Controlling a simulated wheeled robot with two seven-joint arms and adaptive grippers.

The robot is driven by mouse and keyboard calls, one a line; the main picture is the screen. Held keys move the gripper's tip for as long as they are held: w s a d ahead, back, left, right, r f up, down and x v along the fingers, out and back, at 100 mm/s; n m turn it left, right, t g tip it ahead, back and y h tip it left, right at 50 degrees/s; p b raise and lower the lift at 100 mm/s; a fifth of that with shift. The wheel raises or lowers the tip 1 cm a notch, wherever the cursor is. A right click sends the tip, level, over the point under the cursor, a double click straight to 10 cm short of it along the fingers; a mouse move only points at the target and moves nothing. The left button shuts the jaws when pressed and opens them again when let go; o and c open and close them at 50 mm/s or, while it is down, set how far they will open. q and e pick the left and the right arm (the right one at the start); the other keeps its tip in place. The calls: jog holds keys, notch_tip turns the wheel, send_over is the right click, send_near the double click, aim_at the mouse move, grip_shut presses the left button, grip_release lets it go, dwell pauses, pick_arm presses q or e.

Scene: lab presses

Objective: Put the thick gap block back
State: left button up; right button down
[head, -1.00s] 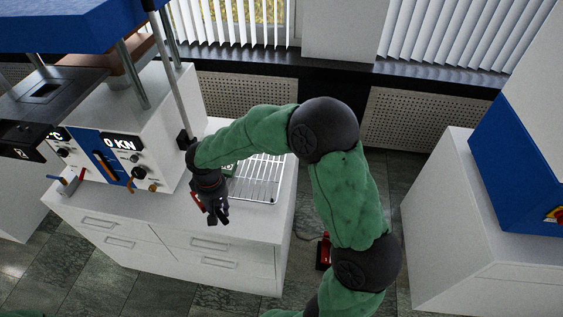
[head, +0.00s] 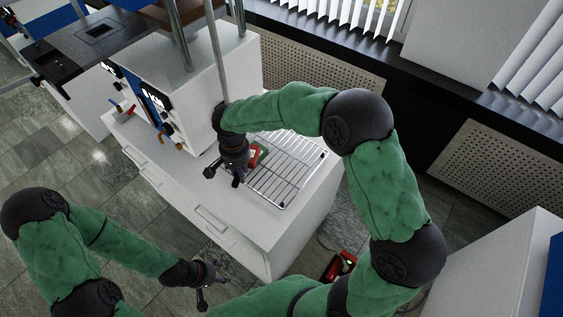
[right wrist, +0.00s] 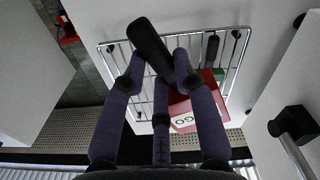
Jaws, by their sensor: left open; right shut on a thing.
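A red block (right wrist: 198,98) with a white label, apparently reading "GO", shows beneath my right gripper (right wrist: 157,70) in the right wrist view. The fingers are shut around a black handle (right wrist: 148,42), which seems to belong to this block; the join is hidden. A green block (right wrist: 219,76) lies just beyond it on the wire rack (right wrist: 233,50), with another black handle (right wrist: 211,47) beside it. In the head view my right gripper (head: 226,176) is at the rack's left edge. I cannot tell whether the red block touches the rack. My left gripper (head: 210,285) is open and empty, low, before the cabinet.
The rack lies on a white cabinet (head: 235,235) with drawers. The press housing (head: 205,88), with knobs and a display, stands left of the rack, close to my right gripper. A red device (head: 338,267) is on the floor right of the cabinet. Much of the rack is bare.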

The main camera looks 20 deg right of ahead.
jog(key=shift+w+d+f, duration=0.15)
jog(key=shift+d+f, duration=0.1)
jog(key=shift+d, duration=0.05)
jog(key=b, duration=0.2)
send_near(283, 188)
jog(key=a+r, duration=0.3)
jog(key=a, duration=0.2)
jog(key=d+f, duration=0.1)
jog(key=f, duration=0.1)
jog(key=d+f, duration=0.2)
jog(key=shift+w+d+f, duration=0.1)
jog(key=shift+d, duration=0.1)
jog(key=shift+d+f+b, duration=0.4)
jog(key=shift+d+f, duration=0.3)
jog(key=shift+f, duration=0.1)
notch_tip(283, 188, down, 3)
jog(key=shift+d+f+b, duration=0.1)
jog(key=shift+f+b, duration=0.1)
jog(key=shift+b, duration=0.35)
jog(key=shift+r, duration=0.1)
